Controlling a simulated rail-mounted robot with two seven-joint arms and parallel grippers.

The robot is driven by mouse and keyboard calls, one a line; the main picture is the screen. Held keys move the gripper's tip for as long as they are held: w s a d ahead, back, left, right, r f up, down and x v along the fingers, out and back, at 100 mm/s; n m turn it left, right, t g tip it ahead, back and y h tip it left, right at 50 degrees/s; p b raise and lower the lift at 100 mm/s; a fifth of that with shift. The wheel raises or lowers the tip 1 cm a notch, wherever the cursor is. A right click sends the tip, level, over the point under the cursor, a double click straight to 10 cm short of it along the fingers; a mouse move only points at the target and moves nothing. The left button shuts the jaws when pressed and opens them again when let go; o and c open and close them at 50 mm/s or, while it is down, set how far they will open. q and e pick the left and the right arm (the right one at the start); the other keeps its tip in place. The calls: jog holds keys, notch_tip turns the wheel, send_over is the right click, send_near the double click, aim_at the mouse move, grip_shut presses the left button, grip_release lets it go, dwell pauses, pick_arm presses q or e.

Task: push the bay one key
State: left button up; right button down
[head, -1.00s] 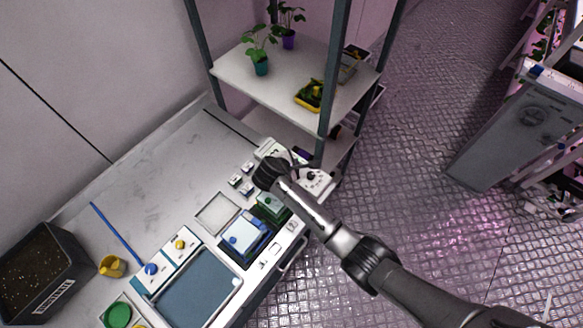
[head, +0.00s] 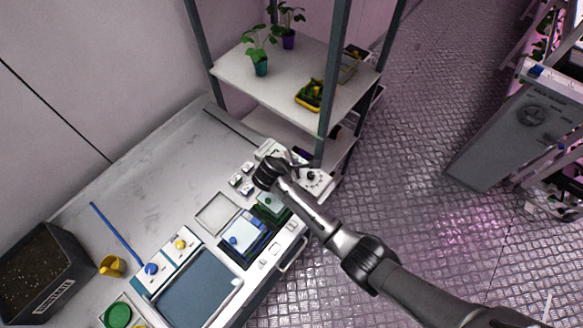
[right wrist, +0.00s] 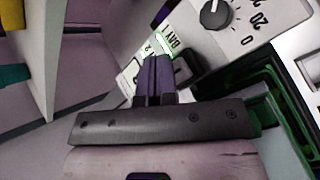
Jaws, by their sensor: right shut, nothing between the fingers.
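The bay one key (right wrist: 165,45) is on a pale control panel in the right wrist view, beside a "BAY 1" label and with a bright green outline. My right gripper (right wrist: 153,72) is shut and empty. Its fingertips are just below the key in the picture and cover part of this area; I cannot tell whether they touch it. In the head view the pale control unit (head: 316,182) stands at the bench's far end, partly hidden by my right arm. My left gripper is not in view.
A black dial knob (right wrist: 214,14) with numbers sits right of the key. A shelf (head: 290,75) with potted plants stands behind the unit. Stacked trays (head: 243,236) and a blue-grey mat (head: 195,290) lie nearer on the bench. The upper bench is largely clear.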

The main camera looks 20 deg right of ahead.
jog(key=shift+f, duration=0.15)
jog(key=shift+f, duration=0.3)
dwell(0.6)
jog(key=shift+f, duration=0.25)
dwell(0.4)
jog(key=shift+r+p, duration=0.55)
jog(key=shift+p, duration=0.35)
jog(key=shift+r, duration=0.1)
